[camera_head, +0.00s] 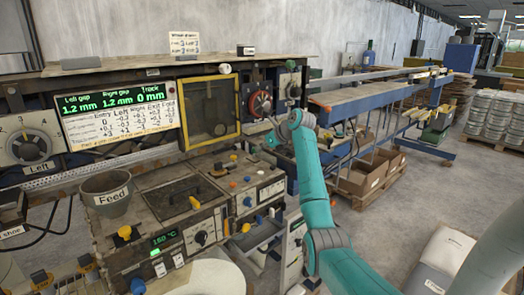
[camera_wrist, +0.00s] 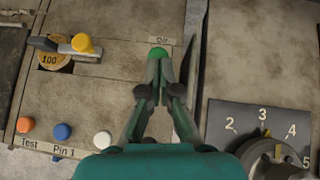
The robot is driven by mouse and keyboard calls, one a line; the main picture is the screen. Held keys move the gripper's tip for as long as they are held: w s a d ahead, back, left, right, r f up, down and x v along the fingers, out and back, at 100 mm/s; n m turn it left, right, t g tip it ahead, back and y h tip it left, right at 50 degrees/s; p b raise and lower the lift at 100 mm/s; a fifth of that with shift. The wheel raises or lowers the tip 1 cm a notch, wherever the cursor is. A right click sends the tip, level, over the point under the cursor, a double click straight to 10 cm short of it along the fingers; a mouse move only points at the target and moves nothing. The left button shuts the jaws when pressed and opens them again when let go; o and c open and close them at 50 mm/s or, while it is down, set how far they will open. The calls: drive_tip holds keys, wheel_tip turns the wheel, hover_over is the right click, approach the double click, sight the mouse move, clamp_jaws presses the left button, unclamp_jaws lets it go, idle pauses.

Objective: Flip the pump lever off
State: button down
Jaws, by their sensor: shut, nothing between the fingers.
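In the wrist view my gripper (camera_wrist: 160,62) is shut and empty, with its two fingertips together. A round green knob (camera_wrist: 158,52) shows just beyond the fingertips, below a small label that appears to read "Off" (camera_wrist: 163,41). I cannot tell whether the tips touch the knob, and its stem is hidden. A lever with a yellow knob (camera_wrist: 82,43) lies to the left beside a round "100" dial (camera_wrist: 54,60). No label names the pump lever. In the head view my teal arm reaches over the right side of the machine, and the fingertips are hard to make out.
Orange (camera_wrist: 25,124), blue (camera_wrist: 62,131) and white (camera_wrist: 103,140) buttons sit at lower left. A numbered rotary dial (camera_wrist: 268,150) is at lower right. In the head view a yellow-framed window (camera_head: 210,108) and a red knob (camera_head: 260,104) stand behind the console.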

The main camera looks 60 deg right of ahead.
drive_tip(key=shift+w+d+r, duration=0.15)
drive_tip(key=shift+w+r, duration=0.25)
drive_tip(key=shift+w, duration=0.25)
drive_tip(key=shift+w+d+r, duration=0.1)
drive_tip(key=shift+w, duration=0.35)
drive_tip(key=shift+w+d+r, duration=0.1)
drive_tip(key=shift+w, duration=0.4)
drive_tip(key=shift+s+r, duration=0.3)
drive_tip(key=shift+s, duration=0.2)
drive_tip(key=s+r, duration=0.6)
drive_tip(key=r, duration=0.4)
drive_tip(key=shift+r, duration=0.25)
drive_tip(key=shift+d, duration=0.1)
